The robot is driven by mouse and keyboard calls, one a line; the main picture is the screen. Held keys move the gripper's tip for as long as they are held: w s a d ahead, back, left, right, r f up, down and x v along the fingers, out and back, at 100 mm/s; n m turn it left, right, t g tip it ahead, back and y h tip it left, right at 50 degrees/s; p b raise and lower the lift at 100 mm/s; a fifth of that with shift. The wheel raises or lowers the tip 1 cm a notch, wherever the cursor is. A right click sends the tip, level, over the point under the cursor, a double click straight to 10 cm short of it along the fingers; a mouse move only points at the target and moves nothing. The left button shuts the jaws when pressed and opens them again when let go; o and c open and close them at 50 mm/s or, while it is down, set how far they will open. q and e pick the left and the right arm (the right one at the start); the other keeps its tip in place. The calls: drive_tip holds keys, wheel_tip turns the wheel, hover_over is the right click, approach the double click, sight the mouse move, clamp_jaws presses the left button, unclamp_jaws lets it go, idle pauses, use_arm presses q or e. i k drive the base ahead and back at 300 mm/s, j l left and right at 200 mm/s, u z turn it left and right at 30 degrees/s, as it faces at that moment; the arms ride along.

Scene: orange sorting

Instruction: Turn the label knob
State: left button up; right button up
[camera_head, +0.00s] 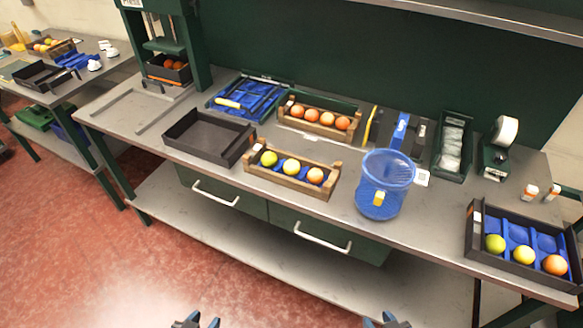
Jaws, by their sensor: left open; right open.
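A label dispenser (494,159) with a dark green body stands at the back right of the bench, with a white label roll (507,130) on top. A knob on it is too small to make out. My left gripper (196,321) is at the bottom edge of the head view, open and empty, with only its fingertips showing. My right gripper (386,321) is also at the bottom edge, open and empty. Both are in front of the bench, far from the dispenser and touching nothing.
A blue mesh basket (386,172) stands at the bench's front edge, left of the dispenser. A black crate (476,240) with fruit is at the right front. Small orange-and-white bottles (530,193) stand right of the dispenser. Wooden crates (331,190) of fruit and a black tray (188,137) are further left.

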sight(499, 158)
drive_tip(key=z, duration=1.35)
drive_tip(key=u, duration=0.2)
